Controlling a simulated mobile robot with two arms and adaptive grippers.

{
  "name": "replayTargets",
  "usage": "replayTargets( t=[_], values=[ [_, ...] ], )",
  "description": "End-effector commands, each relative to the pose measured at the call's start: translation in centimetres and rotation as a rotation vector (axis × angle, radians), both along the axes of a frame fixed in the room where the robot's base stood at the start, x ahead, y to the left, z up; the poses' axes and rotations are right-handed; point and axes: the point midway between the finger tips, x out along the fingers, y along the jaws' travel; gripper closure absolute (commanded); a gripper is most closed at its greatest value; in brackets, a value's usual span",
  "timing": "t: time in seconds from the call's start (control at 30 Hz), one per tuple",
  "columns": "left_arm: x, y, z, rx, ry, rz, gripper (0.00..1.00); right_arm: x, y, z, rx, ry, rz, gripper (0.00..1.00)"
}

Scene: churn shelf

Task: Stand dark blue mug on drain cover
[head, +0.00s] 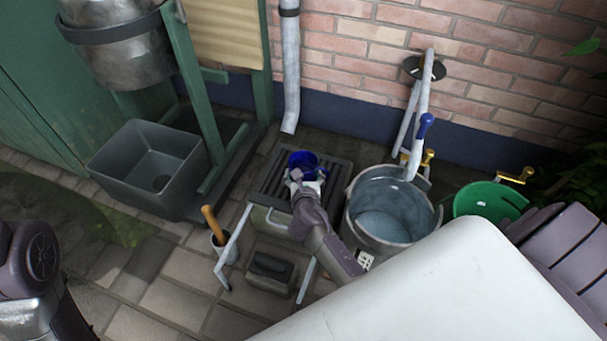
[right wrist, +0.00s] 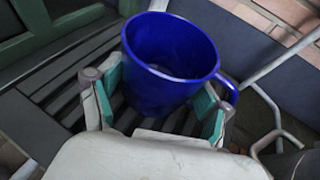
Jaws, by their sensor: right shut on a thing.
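The dark blue mug (head: 301,160) is at the slatted dark drain cover (head: 270,178), near the cover's right part in the head view. In the right wrist view the mug (right wrist: 168,58) looks upright, its open mouth up and its handle to the right. Slats of the drain cover (right wrist: 62,92) show behind and beside it. My right gripper (head: 306,183) is shut on the mug, with green-padded fingers on both sides of its body. The mug's base is hidden, so I cannot tell whether it touches the slats. My left gripper is out of view.
A metal bucket (head: 391,236) of water stands close right of the cover, with a grey pump behind. A green bucket (head: 483,205) is farther right. A grey basin (head: 128,188) and green frame stand left. A wooden-handled tool (head: 212,222) stands in front left.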

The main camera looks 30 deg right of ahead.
Motion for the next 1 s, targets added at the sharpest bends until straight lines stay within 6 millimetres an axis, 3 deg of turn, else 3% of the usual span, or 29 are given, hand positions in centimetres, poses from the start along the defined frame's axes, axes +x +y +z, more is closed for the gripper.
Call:
replayTargets(
  t=[0.03, 0.13, 0.53, 0.67, 1.0],
  values=[
    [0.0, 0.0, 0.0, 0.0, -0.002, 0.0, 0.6, 0.0, 0.0, -0.1, 0.0, 0.0, 0.0, 0.17],
    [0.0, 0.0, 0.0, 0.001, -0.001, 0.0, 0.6, 0.0, 0.0, 0.0, 0.0, 0.0, 0.0, 0.01],
    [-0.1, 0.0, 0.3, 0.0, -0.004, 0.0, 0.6, 0.0, 0.0, 0.4, 0.0, 0.0, 0.0, 0.0],
    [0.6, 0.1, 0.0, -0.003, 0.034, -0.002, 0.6, -1.5, 0.7, 1.1, 0.0, 0.004, 0.001, 0.0],
    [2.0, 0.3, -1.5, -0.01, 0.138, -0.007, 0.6, -7.5, 3.5, 3.9, 0.0, 0.003, -0.001, 0.0]
  ],
)
